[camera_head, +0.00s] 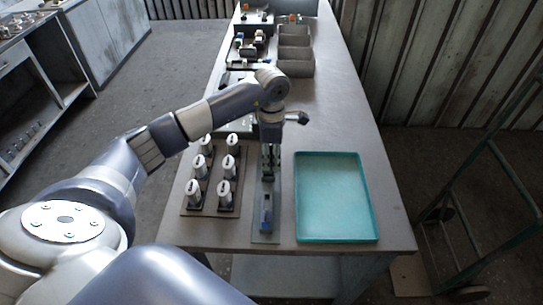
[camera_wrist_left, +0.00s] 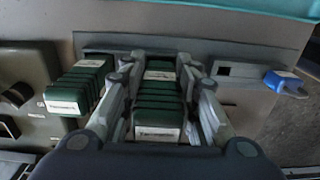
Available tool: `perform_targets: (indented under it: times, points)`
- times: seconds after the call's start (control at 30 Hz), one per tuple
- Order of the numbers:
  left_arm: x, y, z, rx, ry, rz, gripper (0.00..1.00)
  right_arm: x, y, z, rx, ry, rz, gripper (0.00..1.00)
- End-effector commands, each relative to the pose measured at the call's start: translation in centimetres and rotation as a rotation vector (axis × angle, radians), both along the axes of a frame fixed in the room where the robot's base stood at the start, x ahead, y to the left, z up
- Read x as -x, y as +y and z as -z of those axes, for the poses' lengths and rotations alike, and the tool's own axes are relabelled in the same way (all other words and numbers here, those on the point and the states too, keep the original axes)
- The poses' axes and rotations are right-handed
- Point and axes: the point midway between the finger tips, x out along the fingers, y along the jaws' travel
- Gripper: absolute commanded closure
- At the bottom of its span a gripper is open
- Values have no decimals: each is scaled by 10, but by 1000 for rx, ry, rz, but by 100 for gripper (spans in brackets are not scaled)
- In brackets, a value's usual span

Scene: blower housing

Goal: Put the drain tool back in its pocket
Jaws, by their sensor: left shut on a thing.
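My left gripper (camera_head: 269,168) points down over a narrow grey rack (camera_head: 265,237) on the table. In the left wrist view its fingers (camera_wrist_left: 162,112) are shut on a green ribbed piece with pale labels, apparently the drain tool (camera_wrist_left: 160,100). The rack's strip (camera_wrist_left: 240,85) runs behind and beside the fingers. It has a dark square opening (camera_wrist_left: 222,70), and a blue piece (camera_wrist_left: 285,82) sits at its right end. The blue piece also shows in the head view (camera_head: 266,208). The tool's lower end is hidden, so I cannot tell whether it is in a pocket. My right gripper is not in view.
A teal tray (camera_head: 335,200), empty, lies right of the rack. A dark plate (camera_head: 211,207) with several pale-topped parts stands left. Another green ribbed piece (camera_wrist_left: 75,88) is left of the fingers. Grey bins (camera_head: 295,50) stand farther back.

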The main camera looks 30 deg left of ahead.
Motion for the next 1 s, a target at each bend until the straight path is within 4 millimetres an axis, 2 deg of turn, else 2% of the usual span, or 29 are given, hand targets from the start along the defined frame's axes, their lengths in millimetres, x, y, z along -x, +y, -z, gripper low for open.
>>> perform_targets:
  times: [1.0]
  points:
    - [0,0,21,0,0,0,91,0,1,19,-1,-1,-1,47]
